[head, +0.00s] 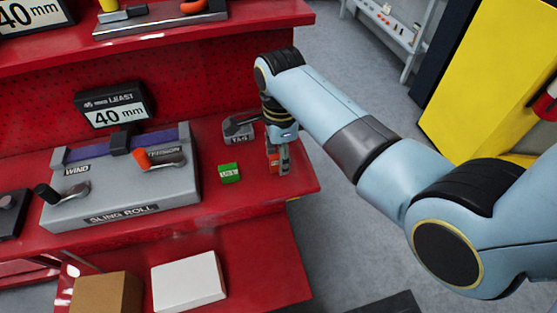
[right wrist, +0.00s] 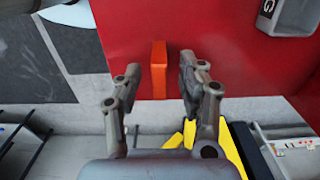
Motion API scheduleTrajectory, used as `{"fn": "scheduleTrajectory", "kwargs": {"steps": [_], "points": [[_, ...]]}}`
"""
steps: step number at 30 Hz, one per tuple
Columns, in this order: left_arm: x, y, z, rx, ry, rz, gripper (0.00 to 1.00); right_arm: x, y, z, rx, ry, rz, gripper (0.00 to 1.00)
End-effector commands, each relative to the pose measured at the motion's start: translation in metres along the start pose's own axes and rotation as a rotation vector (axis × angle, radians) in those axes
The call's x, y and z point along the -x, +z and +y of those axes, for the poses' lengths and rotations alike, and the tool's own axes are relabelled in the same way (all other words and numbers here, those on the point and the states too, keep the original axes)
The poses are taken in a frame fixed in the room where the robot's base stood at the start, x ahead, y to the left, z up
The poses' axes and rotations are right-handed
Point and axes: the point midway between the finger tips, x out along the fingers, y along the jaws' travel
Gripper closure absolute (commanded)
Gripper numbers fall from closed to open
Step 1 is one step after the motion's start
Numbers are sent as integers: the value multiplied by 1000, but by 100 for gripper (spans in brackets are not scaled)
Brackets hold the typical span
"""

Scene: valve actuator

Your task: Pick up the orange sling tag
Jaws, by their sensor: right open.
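The orange sling tag (right wrist: 159,70) shows in the right wrist view as a small upright block on the red surface, between and slightly beyond my fingertips. My right gripper (right wrist: 160,84) is open, with one finger on each side of the tag and a gap to both. In the head view the right gripper (head: 283,160) points down over the right end of the red shelf. The tag (head: 272,158) is partly hidden there behind the fingers. My left gripper is in neither view.
A grey holder marked TAG (head: 238,139) stands just behind and left of the gripper. A green block (head: 230,173) lies to the left. The grey sling roll unit (head: 120,195) with its levers stands further left. The shelf's right edge is close to the gripper.

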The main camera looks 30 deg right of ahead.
Motion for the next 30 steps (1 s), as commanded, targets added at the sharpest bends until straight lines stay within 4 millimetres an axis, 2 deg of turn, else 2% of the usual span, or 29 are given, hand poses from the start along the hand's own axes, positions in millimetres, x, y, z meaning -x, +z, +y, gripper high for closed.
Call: {"fn": "scheduleTrajectory", "kwargs": {"steps": [2,9,23,26,30], "points": [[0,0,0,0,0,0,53,0,0,0,0,0,0,67],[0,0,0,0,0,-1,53,0,0,0,0,0,0,99],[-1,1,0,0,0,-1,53,3,0,0,0,-1,0,100],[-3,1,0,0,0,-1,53,10,0,-1,0,-2,0,100],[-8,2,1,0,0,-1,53,34,0,-2,0,-6,-1,100]]}}
